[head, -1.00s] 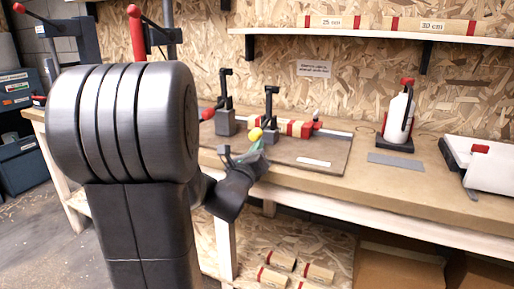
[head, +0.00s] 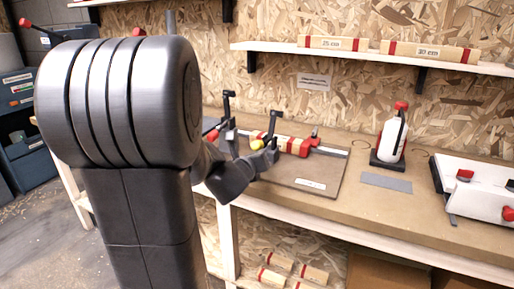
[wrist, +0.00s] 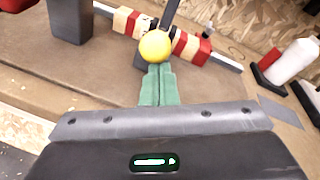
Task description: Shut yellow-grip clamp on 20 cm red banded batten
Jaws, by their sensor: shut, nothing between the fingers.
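The 20 cm red banded batten (head: 301,148) lies on the brown board (head: 330,175) on the bench. It also shows in the wrist view (wrist: 190,46), with red bands on pale wood. The clamp's yellow grip (wrist: 155,45) is a round ball in front of the batten. It shows small in the head view (head: 257,144). A dark clamp bar (wrist: 170,12) rises behind the ball. My gripper (wrist: 157,68) has its green fingers shut, empty, with tips at the ball's lower edge; whether they touch it I cannot tell. The ball hides the clamp's contact with the batten.
A second clamp (head: 229,105) stands left of the batten. On the right are a white bottle (head: 391,140), a grey plate (head: 386,182) and a white device (head: 485,190). A shelf (head: 380,59) above holds labelled battens. The bench between board and bottle is clear.

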